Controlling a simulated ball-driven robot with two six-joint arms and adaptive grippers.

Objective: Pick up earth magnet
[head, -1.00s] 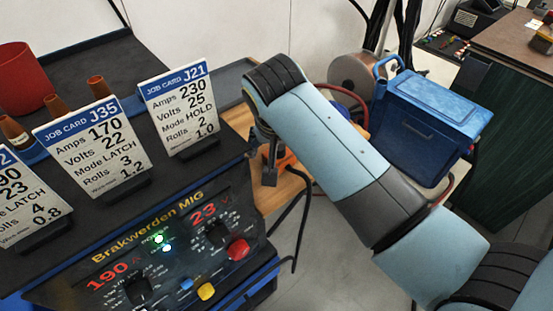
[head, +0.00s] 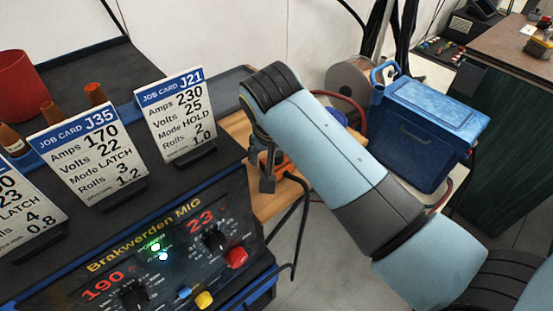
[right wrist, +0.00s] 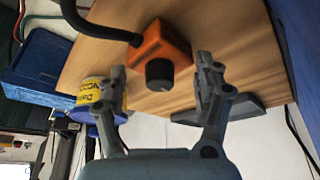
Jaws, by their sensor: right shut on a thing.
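The earth magnet is an orange block (right wrist: 158,47) with a black round knob and a thick black cable, at the wooden bench top in the right wrist view. It sits between the two fingers of my right gripper (right wrist: 160,80), which is shut on it. In the head view my right gripper (head: 264,172) points down over the bench, and only a bit of the orange magnet (head: 283,161) shows behind it. Whether the magnet touches the bench is hard to tell. My left gripper is not in view.
The welder (head: 160,250) and job cards (head: 176,115) stand left of my right gripper. A yellow-labelled tub (right wrist: 90,92) is close beside one finger, and a dark wedge-shaped piece (right wrist: 243,107) beside the other. A blue box (head: 425,125) stands to the right. The cable hangs past the bench edge.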

